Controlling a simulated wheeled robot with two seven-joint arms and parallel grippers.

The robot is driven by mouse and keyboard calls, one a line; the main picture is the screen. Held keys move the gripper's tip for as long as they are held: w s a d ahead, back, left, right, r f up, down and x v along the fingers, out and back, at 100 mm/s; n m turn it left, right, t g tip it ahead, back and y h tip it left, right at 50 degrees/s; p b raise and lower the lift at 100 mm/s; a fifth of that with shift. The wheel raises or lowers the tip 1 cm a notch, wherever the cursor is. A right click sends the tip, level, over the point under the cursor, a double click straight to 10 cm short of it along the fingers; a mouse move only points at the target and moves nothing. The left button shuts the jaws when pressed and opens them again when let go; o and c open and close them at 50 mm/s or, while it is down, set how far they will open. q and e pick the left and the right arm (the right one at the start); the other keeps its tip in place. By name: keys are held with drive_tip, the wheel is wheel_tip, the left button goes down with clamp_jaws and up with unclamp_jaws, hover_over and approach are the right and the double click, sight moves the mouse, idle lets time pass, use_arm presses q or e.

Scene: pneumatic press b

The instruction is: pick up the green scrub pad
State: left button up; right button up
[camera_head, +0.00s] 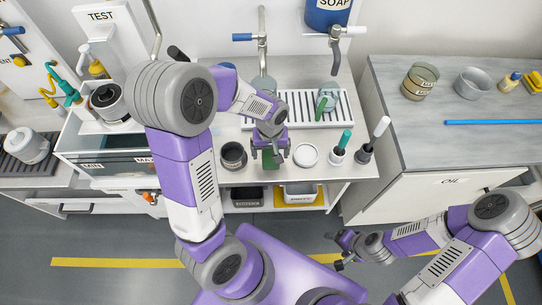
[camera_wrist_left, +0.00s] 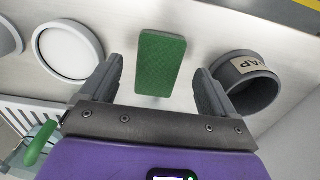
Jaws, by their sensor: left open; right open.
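The green scrub pad (camera_wrist_left: 160,64) lies flat on the pale counter in the left wrist view, between and just beyond my left gripper's fingers. My left gripper (camera_wrist_left: 156,82) is open and empty, with a finger on each side of the pad's near end and a gap to each. In the head view the left gripper (camera_head: 269,155) hangs over the front of the counter, with part of the green pad (camera_head: 269,163) showing below it. My right gripper (camera_head: 342,248) is open and empty, low at the right, away from the counter.
A dark round pot (camera_head: 233,155) labelled as scrap stands close on one side of the left gripper. A white round dish (camera_head: 306,155) stands on the other. Brushes in holders (camera_head: 340,147) are further right. A slatted drain rack (camera_head: 300,108) lies behind.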

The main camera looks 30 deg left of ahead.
use_arm(q)
wheel_tip(320, 180, down, 2)
drive_tip(key=shift+f, duration=0.25)
